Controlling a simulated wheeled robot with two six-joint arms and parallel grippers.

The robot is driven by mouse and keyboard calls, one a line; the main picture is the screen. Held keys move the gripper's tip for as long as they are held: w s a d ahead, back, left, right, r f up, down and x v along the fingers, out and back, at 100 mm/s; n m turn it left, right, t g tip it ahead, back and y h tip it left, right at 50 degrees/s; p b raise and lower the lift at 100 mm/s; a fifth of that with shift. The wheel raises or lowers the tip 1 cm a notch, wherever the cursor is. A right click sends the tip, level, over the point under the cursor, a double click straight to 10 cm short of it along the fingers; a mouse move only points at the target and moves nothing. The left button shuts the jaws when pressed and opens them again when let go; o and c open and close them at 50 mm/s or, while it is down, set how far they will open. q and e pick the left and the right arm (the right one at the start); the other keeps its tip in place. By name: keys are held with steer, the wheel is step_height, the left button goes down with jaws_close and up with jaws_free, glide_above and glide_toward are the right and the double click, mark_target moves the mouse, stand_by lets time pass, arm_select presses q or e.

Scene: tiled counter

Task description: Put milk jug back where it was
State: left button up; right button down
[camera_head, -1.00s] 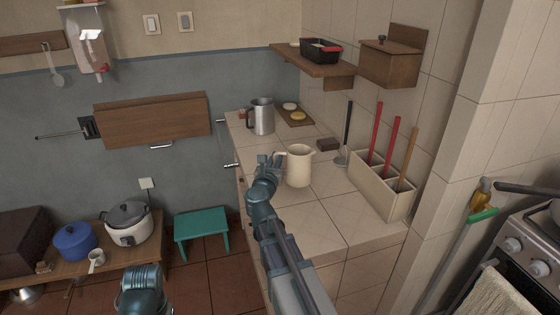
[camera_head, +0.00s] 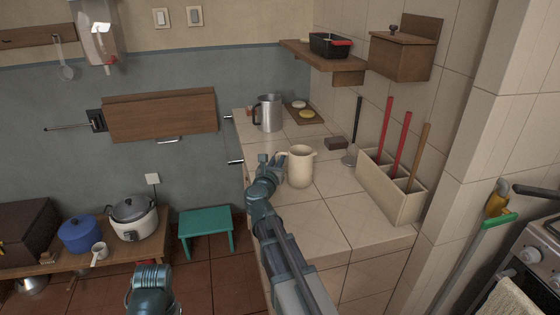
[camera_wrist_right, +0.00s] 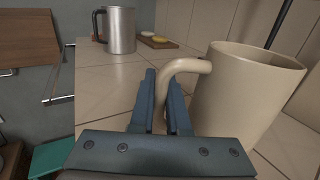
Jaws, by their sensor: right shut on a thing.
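The cream milk jug (camera_head: 300,168) stands upright at the tiled counter, near its left edge. It fills the right side of the right wrist view (camera_wrist_right: 245,100). My right gripper (camera_head: 271,163) is at the left side of the jug. In the right wrist view its two fingers (camera_wrist_right: 165,95) are shut on the jug's handle, one on each side. Whether the jug's base touches the counter is hard to tell. Only a part of my left arm shows at the bottom of the head view, and its fingers are not visible.
A steel mug (camera_head: 269,113) stands farther back on the counter (camera_head: 318,224). A small dark block (camera_head: 335,143) and a cream box (camera_head: 393,190) with long-handled tools are to the right. The counter's front area is clear.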

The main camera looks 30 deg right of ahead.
steer(key=shift+f, duration=0.1)
steer(key=c, duration=0.9)
jaws_free()
steer(key=shift+r, duration=0.2)
steer(key=v, duration=1.2)
steer(key=shift+f, duration=0.1)
